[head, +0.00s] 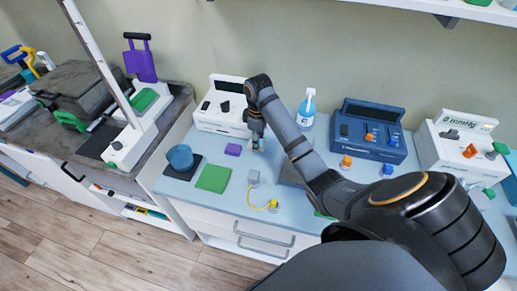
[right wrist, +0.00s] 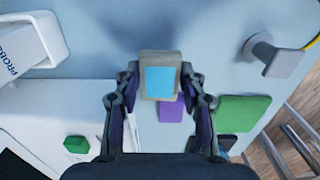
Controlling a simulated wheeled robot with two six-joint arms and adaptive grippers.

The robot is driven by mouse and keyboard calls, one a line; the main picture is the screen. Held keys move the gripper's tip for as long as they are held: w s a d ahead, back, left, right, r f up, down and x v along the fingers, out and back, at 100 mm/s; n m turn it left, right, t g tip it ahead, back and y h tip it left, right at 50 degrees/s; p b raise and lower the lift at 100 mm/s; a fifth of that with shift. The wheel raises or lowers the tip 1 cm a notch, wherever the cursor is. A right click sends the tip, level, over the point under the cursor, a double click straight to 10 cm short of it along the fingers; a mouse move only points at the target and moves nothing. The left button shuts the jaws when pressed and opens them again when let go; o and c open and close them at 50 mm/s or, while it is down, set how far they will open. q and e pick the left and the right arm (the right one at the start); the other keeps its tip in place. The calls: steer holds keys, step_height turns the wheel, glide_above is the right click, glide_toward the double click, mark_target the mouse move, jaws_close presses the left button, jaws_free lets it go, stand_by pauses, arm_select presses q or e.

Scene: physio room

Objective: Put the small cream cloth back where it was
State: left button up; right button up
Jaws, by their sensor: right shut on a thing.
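My right gripper (head: 257,140) is over the blue-topped counter, in front of the white device at the back left. In the right wrist view the right gripper (right wrist: 160,90) is shut on a small boxy beige-grey piece (right wrist: 146,57) with a light-blue square on its face. I cannot tell for sure whether this piece is the small cream cloth. No other cream cloth shows clearly. A flat green cloth (head: 213,178) and a small purple block (head: 233,149) lie on the counter to the left of the gripper. My left gripper is out of view.
A blue cup (head: 180,157) stands on a dark mat at the left. A grey piece with a yellow cord (head: 262,206) lies near the front edge. My right arm hides part of the counter.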

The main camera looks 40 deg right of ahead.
step_height(320, 180, down, 3)
steer(key=shift+f, duration=0.1)
steer(key=o, duration=1.3)
steer(key=shift+r, duration=0.2)
step_height(320, 180, up, 5)
steer(key=shift+f+p, duration=0.15)
steer(key=shift+p, duration=1.05)
step_height(320, 180, up, 7)
steer(key=p, duration=0.7)
